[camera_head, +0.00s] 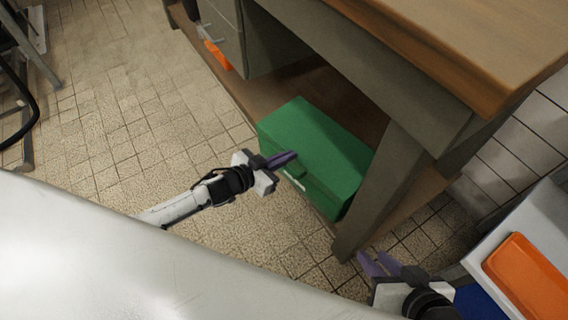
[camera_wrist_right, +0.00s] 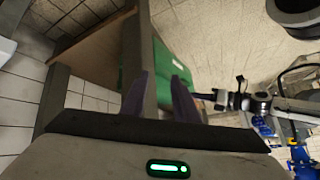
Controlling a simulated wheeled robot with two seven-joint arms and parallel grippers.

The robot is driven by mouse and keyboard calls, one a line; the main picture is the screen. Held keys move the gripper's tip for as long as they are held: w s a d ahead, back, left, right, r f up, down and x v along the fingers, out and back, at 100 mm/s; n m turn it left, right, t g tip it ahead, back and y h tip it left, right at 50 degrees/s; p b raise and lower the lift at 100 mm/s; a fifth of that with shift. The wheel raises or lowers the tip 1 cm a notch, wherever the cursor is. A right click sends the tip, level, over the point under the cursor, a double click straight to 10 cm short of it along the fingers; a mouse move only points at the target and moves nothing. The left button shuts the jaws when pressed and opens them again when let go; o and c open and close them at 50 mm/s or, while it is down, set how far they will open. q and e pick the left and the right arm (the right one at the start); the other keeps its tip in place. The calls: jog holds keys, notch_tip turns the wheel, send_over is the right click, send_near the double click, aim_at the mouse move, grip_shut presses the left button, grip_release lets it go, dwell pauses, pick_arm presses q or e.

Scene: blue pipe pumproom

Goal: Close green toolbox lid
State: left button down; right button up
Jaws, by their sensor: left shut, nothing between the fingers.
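The green toolbox (camera_head: 322,143) sits on the low shelf under the workbench in the head view. Its lid lies flat over the body and looks down; I cannot tell whether a thin gap is left. A latch and a pale label show on its front. My left gripper (camera_head: 290,157) is shut and empty, its fingertips at the front upper edge of the box; contact is unclear. In the right wrist view the toolbox (camera_wrist_right: 162,72) shows partly behind the bench leg.
The wooden workbench (camera_head: 440,40) overhangs the toolbox, and its thick leg (camera_head: 375,195) stands between the box and my right gripper. An orange tray (camera_head: 530,275) lies at the lower right. Tiled floor (camera_head: 120,100) is open on the left.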

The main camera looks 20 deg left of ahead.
aim_at(286, 169)
pick_arm(q)
jog(key=shift+s+a+f, duration=0.2)
jog(key=shift+s+f, duration=0.15)
jog(key=shift+f, duration=0.05)
pick_arm(e)
jog(key=shift+a, duration=0.2)
